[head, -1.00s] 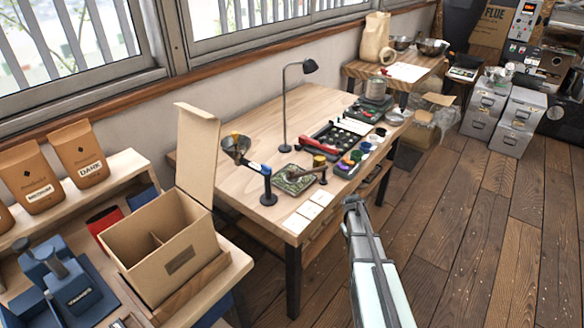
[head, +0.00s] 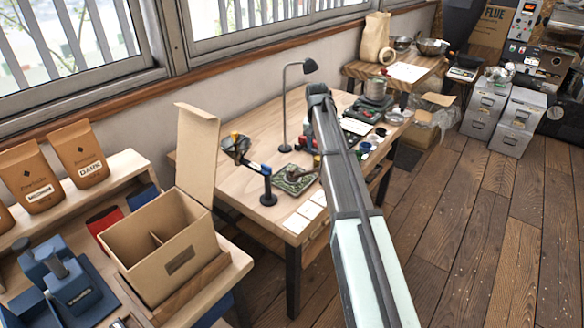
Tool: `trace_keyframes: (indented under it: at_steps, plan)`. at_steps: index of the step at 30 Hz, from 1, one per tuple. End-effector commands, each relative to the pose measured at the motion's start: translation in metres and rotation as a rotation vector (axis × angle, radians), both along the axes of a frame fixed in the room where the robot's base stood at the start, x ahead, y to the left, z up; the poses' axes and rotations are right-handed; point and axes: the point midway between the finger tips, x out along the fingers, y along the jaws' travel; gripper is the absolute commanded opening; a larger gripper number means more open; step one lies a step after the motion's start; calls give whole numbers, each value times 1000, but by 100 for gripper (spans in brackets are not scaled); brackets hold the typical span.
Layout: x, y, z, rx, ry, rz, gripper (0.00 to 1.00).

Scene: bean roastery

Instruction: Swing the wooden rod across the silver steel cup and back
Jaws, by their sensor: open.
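My gripper (head: 318,95) is at the dark far end of my arm, over the table, up and to the right of the cup and rod. It is open; its fingers are hard to make out. It appears apart from both.
A black desk lamp (head: 285,105) stands just left of my gripper. My arm covers much of the black tray and small coloured cups. White cards (head: 305,212) lie at the front edge. An open cardboard box (head: 165,245) stands at the left. Floor space is free at right.

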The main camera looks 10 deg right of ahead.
Motion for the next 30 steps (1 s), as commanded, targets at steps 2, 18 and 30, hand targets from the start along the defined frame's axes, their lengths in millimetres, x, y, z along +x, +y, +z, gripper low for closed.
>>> trace_keyframes:
  at_steps: [2,18,30]
  plan:
    - [-4,37,27,32,9,-44,48]
    - [-22,96,43,84,49,-144,48]
    - [-21,95,-27,83,48,-143,48]
